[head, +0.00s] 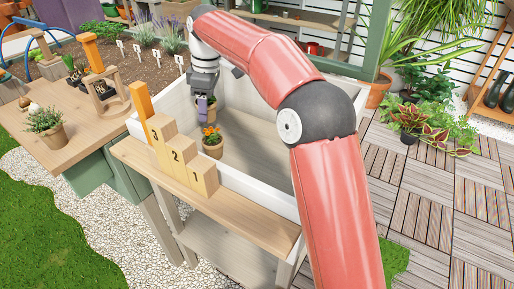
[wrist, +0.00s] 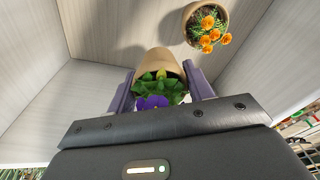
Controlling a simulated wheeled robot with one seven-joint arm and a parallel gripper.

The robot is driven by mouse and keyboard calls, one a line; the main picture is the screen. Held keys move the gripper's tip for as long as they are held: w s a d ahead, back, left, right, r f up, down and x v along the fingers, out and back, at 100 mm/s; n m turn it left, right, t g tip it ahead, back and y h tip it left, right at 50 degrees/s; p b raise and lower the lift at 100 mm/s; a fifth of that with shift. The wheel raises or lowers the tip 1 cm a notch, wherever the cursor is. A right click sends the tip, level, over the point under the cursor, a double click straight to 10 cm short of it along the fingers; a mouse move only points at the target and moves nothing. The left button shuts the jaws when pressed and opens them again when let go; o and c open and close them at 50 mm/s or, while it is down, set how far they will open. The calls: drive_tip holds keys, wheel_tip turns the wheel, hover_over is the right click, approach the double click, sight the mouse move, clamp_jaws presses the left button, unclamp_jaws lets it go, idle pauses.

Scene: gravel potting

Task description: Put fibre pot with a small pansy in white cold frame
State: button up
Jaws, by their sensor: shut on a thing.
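The fibre pot with a small pansy (wrist: 162,63) is between the two fingers of my gripper (wrist: 163,86) in the wrist view. Its purple flower and green leaves face the camera. In the head view my gripper (head: 206,107) points down inside the white cold frame (head: 252,188), near its left back part. The pot is mostly hidden there behind the fingers. The cold frame's pale floor and walls (wrist: 32,100) surround the pot in the wrist view. I cannot tell whether the pot touches the floor.
A pot with orange flowers (head: 212,148) stands in the cold frame, also seen in the wrist view (wrist: 208,25). Numbered wooden blocks (head: 180,155) stand on the front ledge. A potted plant (head: 46,126) sits on the left bench. The cold frame's right floor looks clear.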

drive_tip(key=s+d, duration=0.1)
drive_tip(key=d, duration=0.4)
drive_tip(key=s+d+f+b, duration=0.1)
drive_tip(key=s+d, duration=0.1)
drive_tip(key=d, duration=0.4)
drive_tip(key=s+d+b, duration=0.1)
drive_tip(key=d, duration=0.4)
drive_tip(key=shift+s+d+f, duration=0.2)
drive_tip(key=shift+s+f, duration=0.15)
drive_tip(key=shift+f, duration=0.05)
drive_tip(key=shift+f+b, duration=0.35)
drive_tip(key=shift+f, duration=2.15)
drive_tip(key=shift+f, duration=0.2)
drive_tip(key=o, duration=1)
wheel_tip(320, 180, up, 12)
drive_tip(key=d+p, duration=0.1)
drive_tip(key=shift+d+r+p, duration=0.15)
drive_tip(key=shift+d+p, duration=0.05)
drive_tip(key=shift+p, duration=0.2)
